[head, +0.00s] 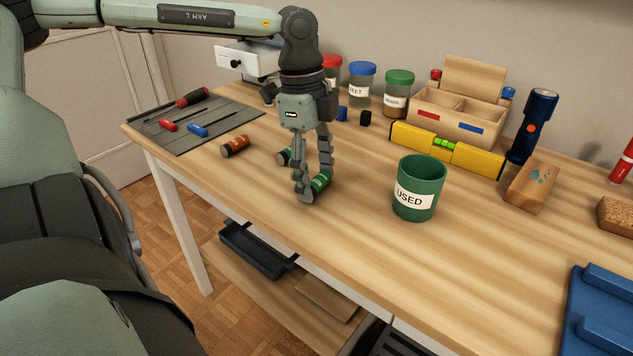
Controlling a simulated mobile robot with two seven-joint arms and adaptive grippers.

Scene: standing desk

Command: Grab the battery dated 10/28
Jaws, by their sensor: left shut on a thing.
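My left gripper (311,188) points down over the desk and is shut on a green battery (321,183) near the desk's front edge. I cannot tell whether this battery is clear of the desk top. A second, dark and green battery (284,157) lies just behind the fingers, partly hidden by them. An orange and black battery (235,146) lies on the desk to the left. No date can be read on any of the batteries at this size. My right gripper is not in view.
A green cup labelled USED (416,190) stands right of the gripper. Behind are lidded jars (397,94), a yellow level (447,150) and a wooden box (458,110). A flashlight (533,125) stands at the right. A grey mat (190,122) with tools lies left. The front middle desk is clear.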

